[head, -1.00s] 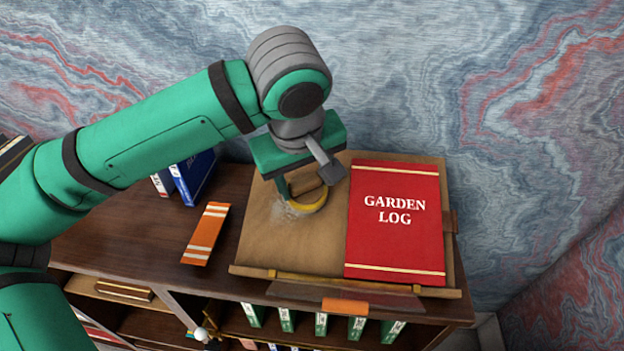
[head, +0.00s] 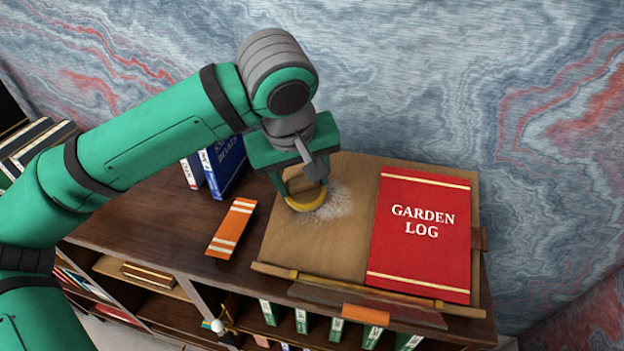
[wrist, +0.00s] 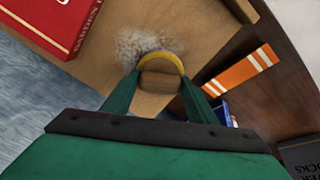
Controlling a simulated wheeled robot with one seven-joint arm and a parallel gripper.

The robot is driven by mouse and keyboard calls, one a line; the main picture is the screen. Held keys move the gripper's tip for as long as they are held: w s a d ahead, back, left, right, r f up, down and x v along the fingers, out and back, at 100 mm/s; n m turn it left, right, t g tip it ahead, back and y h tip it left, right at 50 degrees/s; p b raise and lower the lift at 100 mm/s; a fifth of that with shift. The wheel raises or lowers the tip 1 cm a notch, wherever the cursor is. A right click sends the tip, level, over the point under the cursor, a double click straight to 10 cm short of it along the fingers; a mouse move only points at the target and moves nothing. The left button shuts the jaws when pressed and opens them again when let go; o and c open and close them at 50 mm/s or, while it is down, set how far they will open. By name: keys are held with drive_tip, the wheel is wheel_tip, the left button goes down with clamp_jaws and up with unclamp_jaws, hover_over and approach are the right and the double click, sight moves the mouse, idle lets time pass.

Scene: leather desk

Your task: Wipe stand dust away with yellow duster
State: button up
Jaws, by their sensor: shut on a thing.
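My gripper (head: 302,190) is shut on the yellow duster (head: 309,203), which has a wooden handle and a yellow rim. In the wrist view the duster (wrist: 172,60) sits between my two green fingers, its handle gripped. The duster is down at the left part of the tan stand (head: 288,247) and appears to touch its surface. A patch of pale grey dust (head: 340,204) lies on the stand, right beside the duster. In the wrist view the dust (wrist: 137,42) spreads beyond the duster's yellow edge. My gripper hides part of the stand behind it.
A red "Garden Log" book (head: 420,234) covers the stand's right side. An orange striped book (head: 231,228) lies on the dark desk (head: 150,222) left of the stand. Blue books (head: 222,166) stand behind it. A ledge (head: 365,290) runs along the stand's front.

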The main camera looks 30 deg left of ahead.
sight(289, 190)
drive_tip(key=shift+s+a, duration=0.25)
drive_tip(key=shift+a, duration=0.6)
